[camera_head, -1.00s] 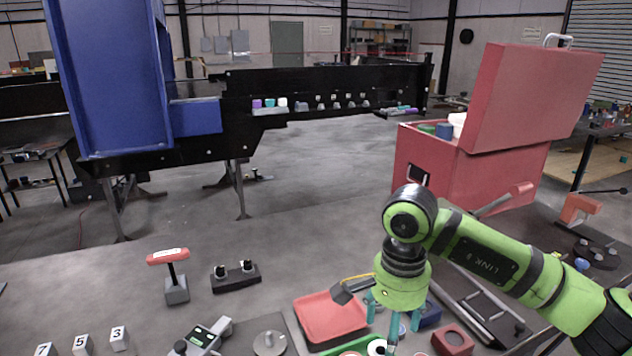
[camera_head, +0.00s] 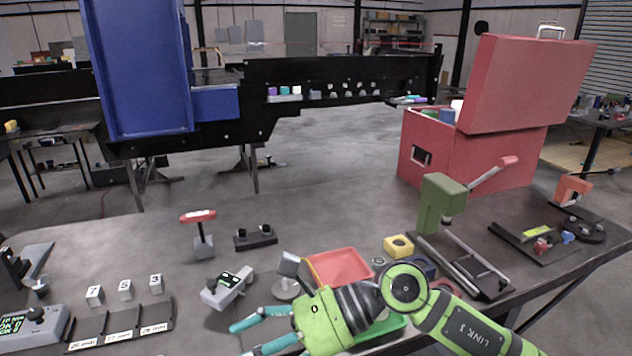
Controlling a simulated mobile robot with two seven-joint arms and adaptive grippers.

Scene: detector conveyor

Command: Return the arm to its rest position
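My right arm comes in from the lower right, lime green with dark bands. Its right gripper (camera_head: 243,340) has teal fingers that point left, low over the near part of the table. The fingers are spread apart with nothing visible between them, so it is open and empty. The arm's wrist covers part of a green tray (camera_head: 388,327) and the near side of a red tray (camera_head: 340,264). My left arm and gripper do not show.
A grey gauge (camera_head: 228,289) and a dark round-based stand (camera_head: 287,290) lie close beyond the gripper. Number blocks (camera_head: 125,290) stand left, behind a label rack (camera_head: 120,327). A green press (camera_head: 440,203) and red toolbox (camera_head: 470,152) stand right.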

